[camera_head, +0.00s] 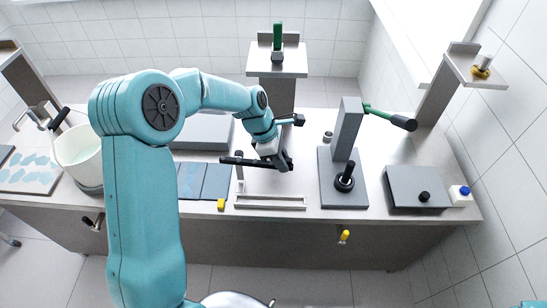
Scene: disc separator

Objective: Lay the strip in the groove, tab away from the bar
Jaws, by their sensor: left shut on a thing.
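My left gripper (279,164) is over the middle of the bench, shut on a dark, long, thin piece that looks like the strip (240,161). The strip lies roughly level and sticks out to the left of the jaws. Its right part is hidden by the gripper, and I cannot make out the tab. A low, pale, narrow frame that looks like the groove (270,206) lies on the bench just below the gripper in the picture, near the front edge. The strip appears apart from it. I cannot tell which part is the bar. My right gripper is out of view.
Blue-grey panels (207,181) and a small yellow block (221,204) lie left of the frame. A grey press-like stand (346,135) with a green lever is on the right, beside a grey box (417,185). A white pot (78,155) is far left.

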